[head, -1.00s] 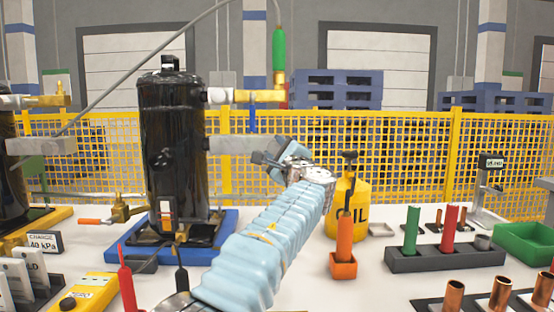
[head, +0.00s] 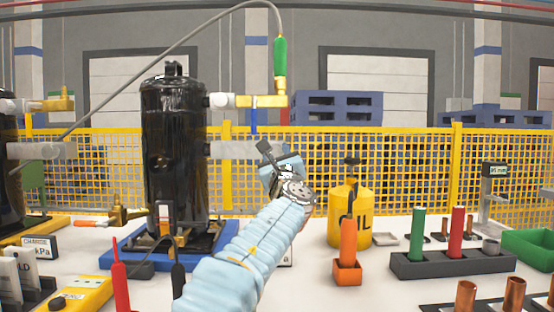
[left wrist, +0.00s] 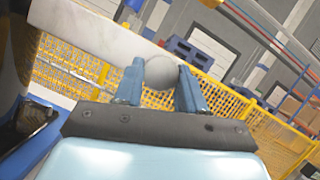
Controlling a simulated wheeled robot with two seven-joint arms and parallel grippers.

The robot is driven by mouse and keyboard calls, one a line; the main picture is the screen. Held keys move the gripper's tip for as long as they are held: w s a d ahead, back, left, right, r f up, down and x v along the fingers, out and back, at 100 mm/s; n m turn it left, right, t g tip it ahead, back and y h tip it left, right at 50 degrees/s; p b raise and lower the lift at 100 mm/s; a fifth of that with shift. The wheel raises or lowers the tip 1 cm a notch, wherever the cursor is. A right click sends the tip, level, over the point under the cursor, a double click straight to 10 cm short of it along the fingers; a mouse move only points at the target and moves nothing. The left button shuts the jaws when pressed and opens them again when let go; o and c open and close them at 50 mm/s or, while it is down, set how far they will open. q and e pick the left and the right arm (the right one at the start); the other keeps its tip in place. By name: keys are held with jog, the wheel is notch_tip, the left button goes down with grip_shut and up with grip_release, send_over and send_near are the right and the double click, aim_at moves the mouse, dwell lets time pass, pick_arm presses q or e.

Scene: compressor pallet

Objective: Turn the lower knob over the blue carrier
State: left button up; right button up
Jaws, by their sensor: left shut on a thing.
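The black compressor (head: 175,165) stands on the blue carrier (head: 128,260). A pale grey pipe stub (head: 230,149) sticks out from its side, below an upper white fitting (head: 222,101) with a brass valve. My left gripper (head: 266,155) is at the outer end of the lower stub and hides that end in the head view. In the left wrist view, a round grey knob (left wrist: 161,72) sits between the two blue fingers of the left gripper (left wrist: 160,85), which is shut on it. My right gripper is in neither view.
A yellow oil can (head: 342,222) and an orange-handled tool (head: 348,240) in a holder stand right of my left arm. A yellow mesh fence (head: 400,165) runs behind.

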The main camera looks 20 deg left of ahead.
pick_arm(q)
jog(key=shift+r, duration=0.1)
dwell(0.4)
jog(key=o, duration=1)
jog(key=shift+o, duration=0.2)
jog(key=shift+s+d+f+b, duration=0.15)
jog(key=shift+s+f+b, duration=0.15)
jog(key=shift+b, duration=0.05)
jog(key=b+v, duration=0.4)
jog(key=v, duration=0.9)
